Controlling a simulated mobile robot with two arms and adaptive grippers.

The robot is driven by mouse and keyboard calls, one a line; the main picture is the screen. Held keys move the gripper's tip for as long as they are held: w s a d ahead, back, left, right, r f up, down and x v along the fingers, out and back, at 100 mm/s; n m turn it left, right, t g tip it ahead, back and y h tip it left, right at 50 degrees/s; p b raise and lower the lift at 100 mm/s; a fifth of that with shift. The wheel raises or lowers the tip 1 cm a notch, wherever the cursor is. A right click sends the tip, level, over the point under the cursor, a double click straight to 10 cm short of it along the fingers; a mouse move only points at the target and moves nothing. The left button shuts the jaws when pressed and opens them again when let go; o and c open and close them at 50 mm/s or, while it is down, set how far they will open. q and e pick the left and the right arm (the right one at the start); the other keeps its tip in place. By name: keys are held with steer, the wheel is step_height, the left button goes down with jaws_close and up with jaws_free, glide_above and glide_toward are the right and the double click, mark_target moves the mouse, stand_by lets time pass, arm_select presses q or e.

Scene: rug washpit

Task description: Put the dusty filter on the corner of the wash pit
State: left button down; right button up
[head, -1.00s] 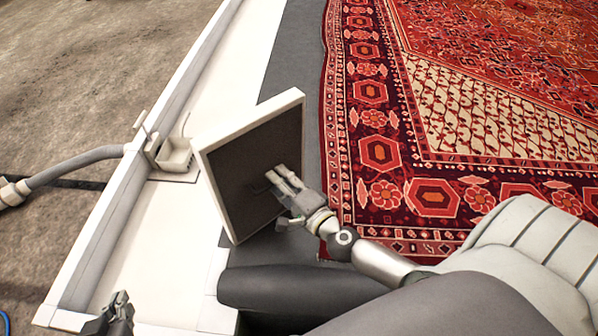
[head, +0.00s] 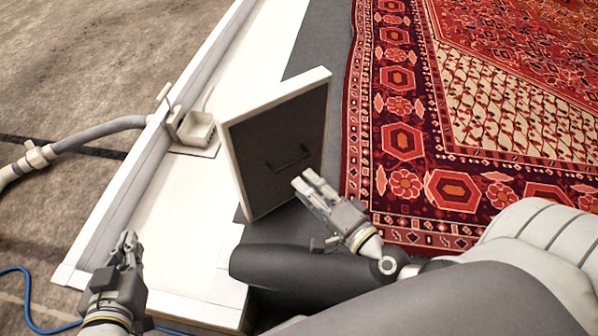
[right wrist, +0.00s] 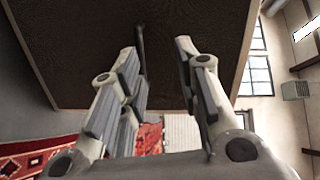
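The dusty filter (head: 284,135) is a square panel with a white frame, dark mesh and a small dark handle (head: 290,160). It stands tilted on edge by the inner side of the wash pit's white ledge (head: 185,205), near the ledge's front corner (head: 228,285). Whether its lower edge rests on anything is unclear. My right gripper (head: 308,187) is in front of the handle, open and empty. In the right wrist view its fingers (right wrist: 160,75) are spread below the dark mesh (right wrist: 90,45). My left gripper (head: 128,243) is over the ledge's left front end; its finger gap is unclear.
A red patterned rug (head: 420,150) lies to the right on the grey pit floor (head: 325,50). A small white box fitting (head: 196,130) with a grey hose (head: 95,132) sits on the ledge. A blue cable (head: 25,290) lies at lower left.

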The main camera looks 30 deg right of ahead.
steer(key=a+r+n+g, duration=0.3)
steer(key=a+n, duration=0.2)
steer(key=n, duration=1.1)
steer(key=shift+w+a+r+g+h, duration=0.2)
steer(key=shift+w+r+g+h, duration=0.15)
steer(key=shift+w+g+h, duration=0.1)
